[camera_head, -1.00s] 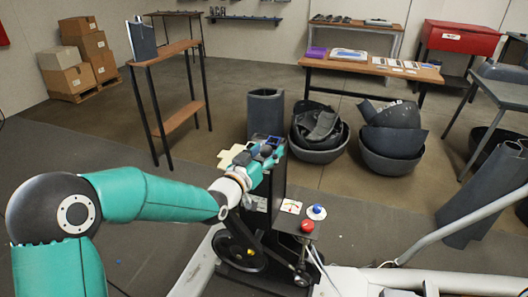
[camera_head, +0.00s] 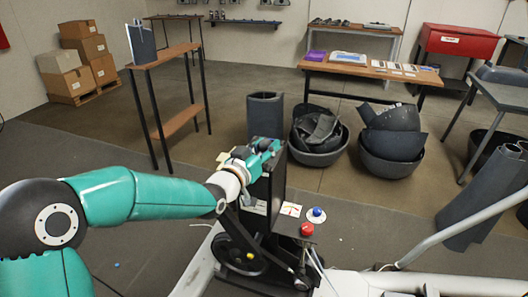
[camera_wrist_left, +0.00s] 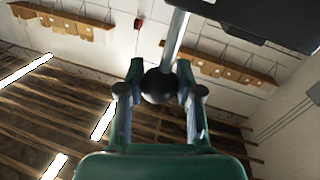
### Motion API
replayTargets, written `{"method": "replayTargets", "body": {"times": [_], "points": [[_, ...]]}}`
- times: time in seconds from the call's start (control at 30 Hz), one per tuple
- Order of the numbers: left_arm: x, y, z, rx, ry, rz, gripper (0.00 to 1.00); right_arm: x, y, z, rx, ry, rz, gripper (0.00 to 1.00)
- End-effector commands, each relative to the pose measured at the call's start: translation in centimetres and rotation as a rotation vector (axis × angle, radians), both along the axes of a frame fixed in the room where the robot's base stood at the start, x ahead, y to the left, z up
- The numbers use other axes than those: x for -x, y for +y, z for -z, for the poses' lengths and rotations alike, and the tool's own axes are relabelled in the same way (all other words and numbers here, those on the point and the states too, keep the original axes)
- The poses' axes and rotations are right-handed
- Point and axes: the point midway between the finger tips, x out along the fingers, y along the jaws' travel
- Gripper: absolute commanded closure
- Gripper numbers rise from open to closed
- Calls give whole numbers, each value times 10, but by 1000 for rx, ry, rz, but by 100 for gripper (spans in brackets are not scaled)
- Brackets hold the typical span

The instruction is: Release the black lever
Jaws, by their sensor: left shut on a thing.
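The black lever's round knob (camera_wrist_left: 158,86) shows in the left wrist view, on a thin metal rod (camera_wrist_left: 176,38) that runs up to a dark housing. My left gripper (camera_wrist_left: 160,78) has a finger on each side of the knob and is shut on it. There the lever is hidden by the gripper. My right gripper is not in view.
On the machine, a red knob (camera_head: 307,229) and a blue knob (camera_head: 316,212) sit right of the panel, near a white gauge card (camera_head: 290,209). Dark bins (camera_head: 318,158) stand behind. A narrow wooden stand (camera_head: 165,57) is at the left. The floor between is mostly clear.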

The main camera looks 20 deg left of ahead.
Motion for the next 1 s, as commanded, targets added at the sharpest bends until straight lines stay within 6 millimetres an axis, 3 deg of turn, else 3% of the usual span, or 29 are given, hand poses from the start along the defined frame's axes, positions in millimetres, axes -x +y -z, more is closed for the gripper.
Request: {"method": "replayTargets", "body": {"times": [0.07, 0.1, 0.27, 0.67, 0.77, 1.0], "points": [[-1, 1, -7, 2, -15, -3, 100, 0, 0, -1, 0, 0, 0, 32], [-1, 2, -7, 3, -16, -3, 64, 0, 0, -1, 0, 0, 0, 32], [-1, 1, -6, 2, -14, -3, 39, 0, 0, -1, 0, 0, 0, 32], [5, 3, -4, 1, -10, -3, 39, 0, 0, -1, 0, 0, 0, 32], [15, 5, -4, 1, -8, -3, 39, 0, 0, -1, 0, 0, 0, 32], [59, 16, -4, 1, -9, -5, 39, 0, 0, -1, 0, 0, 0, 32]]}}
